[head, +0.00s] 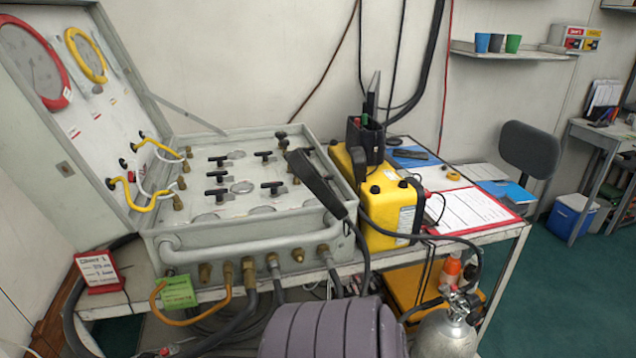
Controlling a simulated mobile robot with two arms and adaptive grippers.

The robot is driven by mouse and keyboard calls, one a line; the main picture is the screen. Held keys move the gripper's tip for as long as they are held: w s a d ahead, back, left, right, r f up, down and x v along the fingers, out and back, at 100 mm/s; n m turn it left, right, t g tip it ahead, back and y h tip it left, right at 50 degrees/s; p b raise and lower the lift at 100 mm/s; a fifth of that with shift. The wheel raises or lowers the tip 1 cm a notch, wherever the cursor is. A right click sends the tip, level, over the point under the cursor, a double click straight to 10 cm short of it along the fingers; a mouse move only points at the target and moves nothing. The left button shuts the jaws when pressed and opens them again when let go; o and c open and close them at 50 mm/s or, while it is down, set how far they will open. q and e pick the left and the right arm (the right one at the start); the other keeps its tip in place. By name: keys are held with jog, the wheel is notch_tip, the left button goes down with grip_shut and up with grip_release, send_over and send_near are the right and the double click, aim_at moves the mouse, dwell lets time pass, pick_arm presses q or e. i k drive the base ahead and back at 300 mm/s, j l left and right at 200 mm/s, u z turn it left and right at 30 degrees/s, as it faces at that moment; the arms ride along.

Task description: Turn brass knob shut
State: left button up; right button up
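The open air panel case (250,220) stands on the bench with its lid raised at the left. Several black T-handles (216,193) sit on its top face. Brass fittings (248,266) line its front edge, some with hoses attached. More brass parts (178,202) sit at its left side, by the yellow hoses. I cannot tell which brass part is the knob, or whether it is open or shut. Neither of my grippers is in view.
A black handset (315,178) lies over the case's right part. A yellow box (387,212) stands beside it. A padded ribbed grey-purple thing (325,330) blocks the front. A metal cylinder (445,335) stands at the lower right. Green floor (560,305) is clear at the right.

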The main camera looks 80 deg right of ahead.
aim_at(205, 280)
jog(key=j+z, duration=0.15)
jog(key=z, duration=2.05)
jog(key=k+l, duration=0.05)
